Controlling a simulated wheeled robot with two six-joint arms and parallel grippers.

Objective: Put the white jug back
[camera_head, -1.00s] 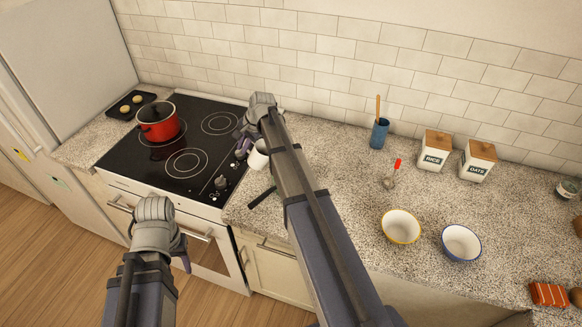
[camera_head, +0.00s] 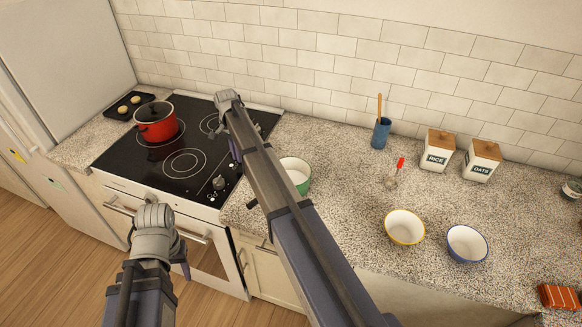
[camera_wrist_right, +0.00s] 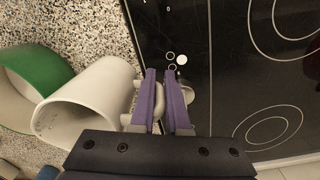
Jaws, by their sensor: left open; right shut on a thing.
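The white jug (camera_wrist_right: 92,102) shows in the right wrist view, tilted, with its open mouth toward the lower left. My right gripper (camera_wrist_right: 166,90) is shut on its handle, at the jug's right side. My left gripper (camera_head: 183,262) is open and empty, in front of the oven door.
A green bowl (camera_head: 297,174) stands on the counter close to my right arm; it also shows beside the jug in the wrist view (camera_wrist_right: 30,85). A red pot (camera_head: 156,122) sits on the black cooktop (camera_head: 182,180). A yellow-rimmed bowl (camera_head: 404,228) and blue-rimmed bowl (camera_head: 466,243) stand further right.

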